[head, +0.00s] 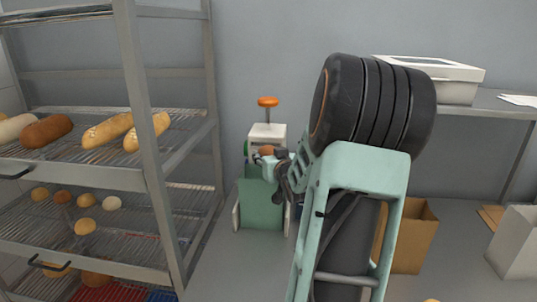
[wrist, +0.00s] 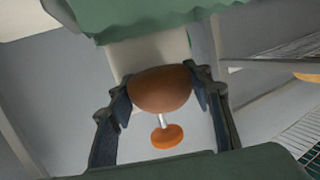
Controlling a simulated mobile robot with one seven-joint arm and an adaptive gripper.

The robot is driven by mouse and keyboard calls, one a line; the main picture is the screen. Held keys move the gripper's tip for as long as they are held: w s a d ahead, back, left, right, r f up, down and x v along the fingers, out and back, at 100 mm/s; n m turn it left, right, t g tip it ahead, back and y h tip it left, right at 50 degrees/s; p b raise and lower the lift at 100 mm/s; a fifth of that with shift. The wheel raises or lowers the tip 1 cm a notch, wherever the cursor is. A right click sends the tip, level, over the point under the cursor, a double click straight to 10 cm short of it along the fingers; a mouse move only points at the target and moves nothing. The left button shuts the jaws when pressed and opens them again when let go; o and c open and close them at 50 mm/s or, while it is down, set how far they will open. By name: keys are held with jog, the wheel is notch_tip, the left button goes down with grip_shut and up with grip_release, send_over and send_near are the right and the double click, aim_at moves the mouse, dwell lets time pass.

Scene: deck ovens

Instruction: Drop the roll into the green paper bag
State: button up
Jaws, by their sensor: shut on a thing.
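The roll (head: 266,151) is brown and rounded. My gripper (head: 268,160) is shut on it, and the wrist view shows the roll (wrist: 160,89) between the two fingers (wrist: 160,92). The green paper bag (head: 262,207) stands upright on the grey counter, just below my gripper in the head view. In the wrist view the bag's jagged green rim (wrist: 150,22) crosses the top, close to the roll but apart from it in the picture. The inside of the bag is hidden in the head view.
A white device with an orange knob (head: 268,102) stands behind the bag. A wire rack with breads (head: 180,145) is at left. A brown paper bag (head: 415,235) and a white bag (head: 516,240) stand at right. A white box (head: 455,85) sits on the shelf.

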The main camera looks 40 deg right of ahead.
jog(key=o, duration=1.1)
jog(key=shift+o, duration=0.2)
jog(key=v, duration=1.2)
